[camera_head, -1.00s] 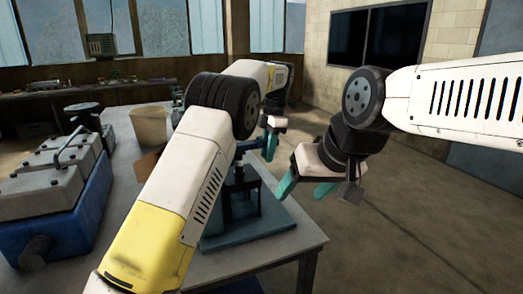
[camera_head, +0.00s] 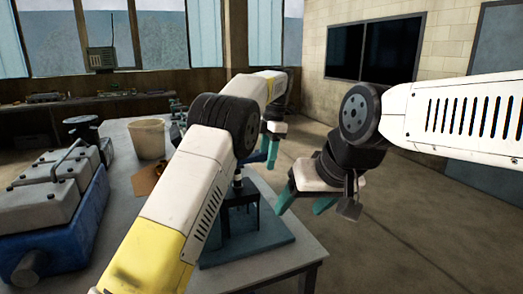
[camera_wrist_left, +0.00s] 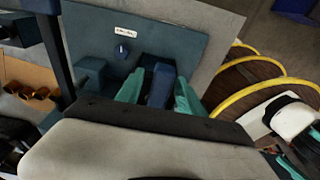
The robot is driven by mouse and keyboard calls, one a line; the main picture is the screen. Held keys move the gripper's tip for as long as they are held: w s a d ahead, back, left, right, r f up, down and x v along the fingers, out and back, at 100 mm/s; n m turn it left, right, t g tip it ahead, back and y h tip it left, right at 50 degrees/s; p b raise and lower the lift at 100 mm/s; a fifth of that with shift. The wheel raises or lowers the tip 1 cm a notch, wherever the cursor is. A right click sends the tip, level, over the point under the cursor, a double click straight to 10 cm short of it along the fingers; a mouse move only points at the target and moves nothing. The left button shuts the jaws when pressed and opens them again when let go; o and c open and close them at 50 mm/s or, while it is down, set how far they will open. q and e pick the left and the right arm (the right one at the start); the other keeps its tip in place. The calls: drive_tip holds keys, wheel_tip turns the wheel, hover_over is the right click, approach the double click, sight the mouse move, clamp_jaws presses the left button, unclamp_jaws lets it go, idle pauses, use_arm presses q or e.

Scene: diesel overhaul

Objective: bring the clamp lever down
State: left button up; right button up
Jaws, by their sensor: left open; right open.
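The blue-grey clamp fixture (camera_head: 262,243) stands on the near right part of the bench, partly hidden behind my left arm. A blue bar that looks like the clamp lever shows in the left wrist view (camera_wrist_left: 161,87), between my left gripper's teal fingers. My left gripper (camera_wrist_left: 158,90) is open around it; contact cannot be told. In the head view my left gripper (camera_head: 270,141) is above the fixture and partly hidden by its own arm. My right gripper (camera_head: 302,203) is open and empty, to the right of the fixture and apart from it.
A grey engine block in a blue tray (camera_head: 78,230) fills the bench's left side. A beige bin (camera_head: 148,138) stands behind my left arm. The bench top (camera_head: 110,262) is bare near the front. Yellow rings (camera_wrist_left: 245,85) show beside the fixture plate in the left wrist view.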

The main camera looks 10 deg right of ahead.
use_arm(q)
drive_tip(key=r, duration=0.3)
drive_tip(key=shift+w+d+r, duration=0.25)
drive_tip(key=shift+d, duration=0.1)
drive_tip(key=shift+s+r, duration=0.15)
drive_tip(key=shift+r, duration=0.4)
